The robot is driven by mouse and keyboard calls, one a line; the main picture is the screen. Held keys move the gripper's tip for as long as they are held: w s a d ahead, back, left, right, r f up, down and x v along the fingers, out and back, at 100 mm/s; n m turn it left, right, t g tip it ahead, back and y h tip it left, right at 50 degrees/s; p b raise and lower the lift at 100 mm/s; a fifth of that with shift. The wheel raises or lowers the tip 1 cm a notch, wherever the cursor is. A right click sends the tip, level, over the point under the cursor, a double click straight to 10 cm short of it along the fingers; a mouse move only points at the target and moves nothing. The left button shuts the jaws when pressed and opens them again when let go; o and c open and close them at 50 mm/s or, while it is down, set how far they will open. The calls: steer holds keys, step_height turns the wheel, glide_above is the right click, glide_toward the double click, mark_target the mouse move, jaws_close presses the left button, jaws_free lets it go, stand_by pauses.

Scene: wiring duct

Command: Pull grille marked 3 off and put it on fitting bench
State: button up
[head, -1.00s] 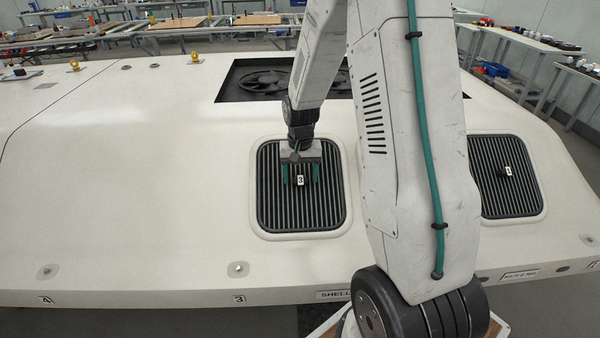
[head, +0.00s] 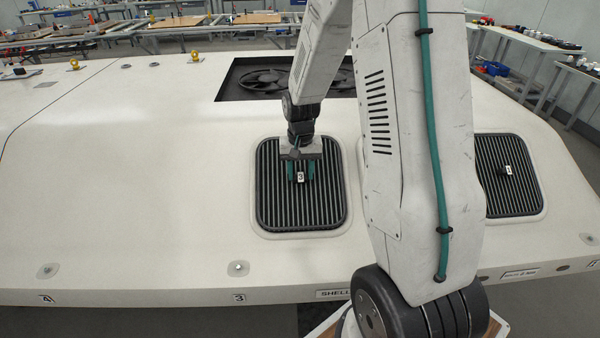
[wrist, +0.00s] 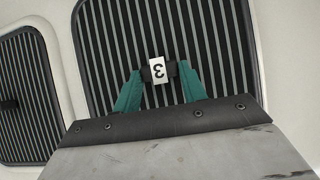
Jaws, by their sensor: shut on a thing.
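The grille marked 3 (head: 300,207) is a dark, ribbed, rounded square set in a pale frame on the white shell, left of my arm in the head view. In the wrist view the grille (wrist: 120,50) fills the upper middle. A black knob with a white "3" label (wrist: 157,70) stands at its middle. My gripper (head: 301,172) is over the grille, its green fingers on both sides of the knob. In the wrist view my gripper (wrist: 160,88) is shut on the knob. The grille appears to sit in its frame. I cannot pick out the fitting bench for certain.
A second grille (head: 507,172) with its own knob lies to the right of my arm. A dark opening with fans (head: 262,78) is behind. Benches with parts (head: 530,45) stand at the back right. The shell's left side (head: 120,180) is mostly clear.

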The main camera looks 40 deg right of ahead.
steer(key=shift+s+a+r, duration=0.2)
steer(key=shift+s+r, duration=0.05)
steer(key=shift+r, duration=0.2)
steer(key=shift+s+a+r, duration=0.15)
steer(key=shift+s+r, duration=0.05)
steer(key=shift+r, duration=0.25)
steer(key=shift+a, duration=0.1)
